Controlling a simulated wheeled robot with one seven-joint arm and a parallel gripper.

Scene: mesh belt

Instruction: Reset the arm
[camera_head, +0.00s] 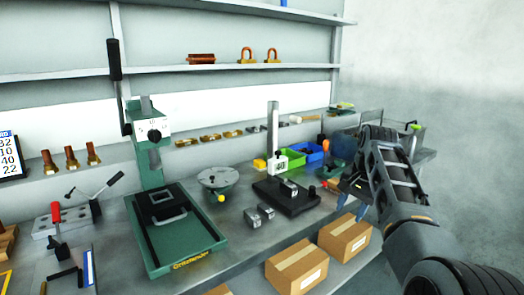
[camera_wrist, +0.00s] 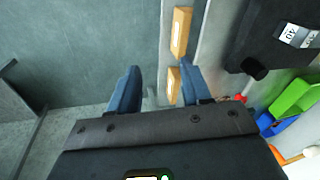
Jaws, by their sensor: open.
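My dark arm (camera_head: 398,185) reaches up from the lower right of the head view, over the right end of the workbench (camera_head: 240,240). Grey floor and part of a cardboard box show beyond the fingers.
On the bench stand a green press (camera_head: 185,235), a round fixture (camera_head: 218,180), a black-based stand (camera_head: 287,195), and green (camera_head: 292,158) and blue (camera_head: 311,152) bins. Cardboard boxes (camera_head: 297,268) sit below the front edge. A shelf (camera_head: 160,70) runs behind.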

